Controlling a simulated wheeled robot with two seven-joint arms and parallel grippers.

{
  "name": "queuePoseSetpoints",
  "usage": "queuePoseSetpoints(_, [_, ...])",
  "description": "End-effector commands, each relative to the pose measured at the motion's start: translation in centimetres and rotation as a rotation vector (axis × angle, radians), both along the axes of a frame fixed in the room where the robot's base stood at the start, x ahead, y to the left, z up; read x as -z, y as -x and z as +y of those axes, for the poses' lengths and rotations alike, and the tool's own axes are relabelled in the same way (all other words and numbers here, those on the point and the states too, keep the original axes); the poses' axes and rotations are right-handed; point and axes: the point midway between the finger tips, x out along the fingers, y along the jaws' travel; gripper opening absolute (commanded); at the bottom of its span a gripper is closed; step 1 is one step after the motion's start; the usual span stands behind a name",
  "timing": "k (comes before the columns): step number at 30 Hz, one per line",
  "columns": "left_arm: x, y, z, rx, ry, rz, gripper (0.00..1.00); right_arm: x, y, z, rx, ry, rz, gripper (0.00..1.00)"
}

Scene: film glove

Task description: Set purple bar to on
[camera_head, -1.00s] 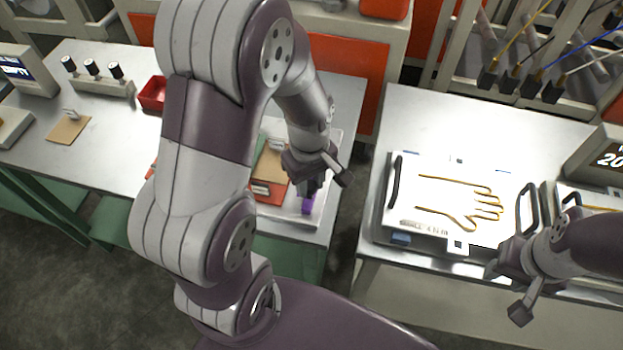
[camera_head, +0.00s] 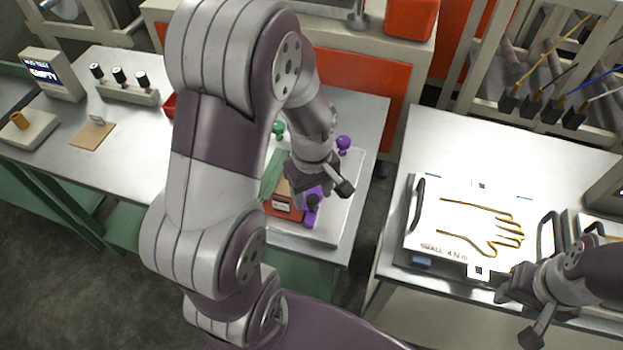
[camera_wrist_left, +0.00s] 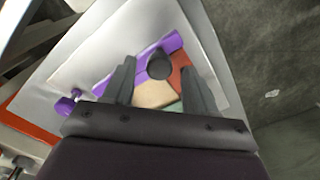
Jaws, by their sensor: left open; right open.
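The purple bar (camera_head: 309,219) lies on a pale panel (camera_head: 352,200) at the right end of the left bench, partly hidden by my left gripper in the head view. In the left wrist view the purple bar (camera_wrist_left: 171,43) runs slanted, with a round dark knob (camera_wrist_left: 160,65) beside or on it. My left gripper (camera_head: 326,192) is open above the panel. In the left wrist view its two fingers (camera_wrist_left: 158,72) stand apart either side of the knob; I cannot tell whether they touch it. My right gripper (camera_head: 520,312) is open and empty at the right bench's front edge.
A purple ball knob (camera_head: 343,143) and a green knob (camera_head: 278,128) stand at the panel's back. A white board with a glove outline (camera_head: 465,222) lies on the right bench. My left arm hides much of the left bench.

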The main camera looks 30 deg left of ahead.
Motion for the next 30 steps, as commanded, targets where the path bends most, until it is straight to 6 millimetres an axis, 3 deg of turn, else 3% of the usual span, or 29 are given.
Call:
queuePoseSetpoints(9, [-8.4, -0.1, 0.2, -0.001, 0.000, -0.008, 0.57, -0.6, 0.0, 0.0, 0.000, 0.000, 0.000, 0.43])
queuePoseSetpoints(13, [-10.6, 0.0, 0.2, -0.001, 0.000, -0.004, 0.57, -0.6, 0.0, 0.0, 0.000, 0.000, 0.000, 0.43])
queuePoseSetpoints(18, [-11.6, 0.0, 0.2, -0.001, 0.001, -0.004, 0.57, -0.6, 0.0, 0.0, 0.000, 0.000, 0.000, 0.43])
queuePoseSetpoints(30, [-11.6, 0.1, 0.2, -0.001, 0.001, -0.003, 0.57, -0.6, 0.0, 0.0, 0.000, 0.000, 0.000, 0.43])
